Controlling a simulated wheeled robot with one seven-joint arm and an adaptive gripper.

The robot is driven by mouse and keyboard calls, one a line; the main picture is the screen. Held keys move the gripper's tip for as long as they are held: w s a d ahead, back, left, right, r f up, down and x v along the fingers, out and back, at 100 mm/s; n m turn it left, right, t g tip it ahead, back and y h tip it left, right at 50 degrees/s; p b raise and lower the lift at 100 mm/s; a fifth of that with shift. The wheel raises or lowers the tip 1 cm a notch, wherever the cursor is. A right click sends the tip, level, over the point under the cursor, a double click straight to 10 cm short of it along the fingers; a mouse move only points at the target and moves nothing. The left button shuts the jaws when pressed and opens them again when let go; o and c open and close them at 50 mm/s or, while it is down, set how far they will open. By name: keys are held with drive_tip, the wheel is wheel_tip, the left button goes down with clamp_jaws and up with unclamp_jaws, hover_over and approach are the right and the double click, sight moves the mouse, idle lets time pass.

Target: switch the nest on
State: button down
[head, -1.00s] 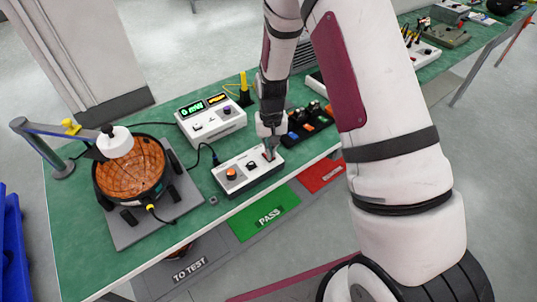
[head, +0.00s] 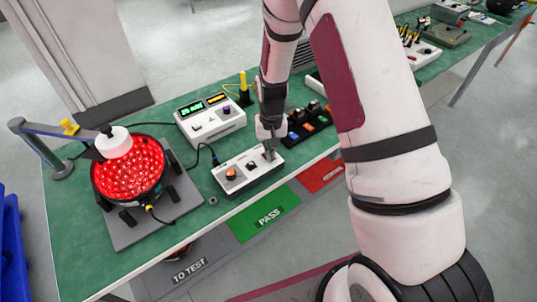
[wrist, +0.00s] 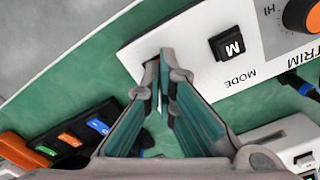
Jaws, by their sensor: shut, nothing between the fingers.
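The nest (head: 131,177) is a round dish on a grey plate at the left of the bench, and its face glows bright red. A white control box (head: 240,180) sits at the bench's front edge, with an orange knob (head: 231,174) and a black button. In the wrist view the button (wrist: 230,44) is marked M, MODE, and the orange knob (wrist: 302,14) is marked TRIM. My gripper (head: 270,155) is shut and empty, its fingertips (wrist: 160,68) at the box's right end. They hide the part of the box under them; I cannot tell whether they touch it.
A white unit with lit displays (head: 210,117) stands behind the box. A black strip with coloured blocks (head: 306,125) lies to the right. A lamp arm (head: 45,145) reaches over the nest. Green PASS (head: 265,215) and red areas lie below the bench's front edge.

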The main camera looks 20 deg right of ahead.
drive_tip(key=shift+r+p, duration=1.2)
drive_tip(key=shift+r, duration=2.25)
drive_tip(key=s+r+t, duration=0.1)
drive_tip(key=s+r, duration=0.2)
drive_tip(key=r, duration=0.5)
drive_tip(key=s+r+n+t, duration=0.1)
drive_tip(key=s+r, duration=0.3)
drive_tip(key=r, duration=0.4)
drive_tip(key=s+r+t, duration=0.1)
drive_tip(key=s+r, duration=0.2)
drive_tip(key=r, duration=0.4)
drive_tip(key=s+r+t, duration=0.1)
drive_tip(key=s+r, duration=0.3)
drive_tip(key=s, duration=0.4)
drive_tip(key=s+r+n+t, duration=0.1)
drive_tip(key=s+r, duration=0.3)
drive_tip(key=s, duration=0.5)
drive_tip(key=shift+s+r, duration=0.15)
drive_tip(key=shift+s, duration=0.15)
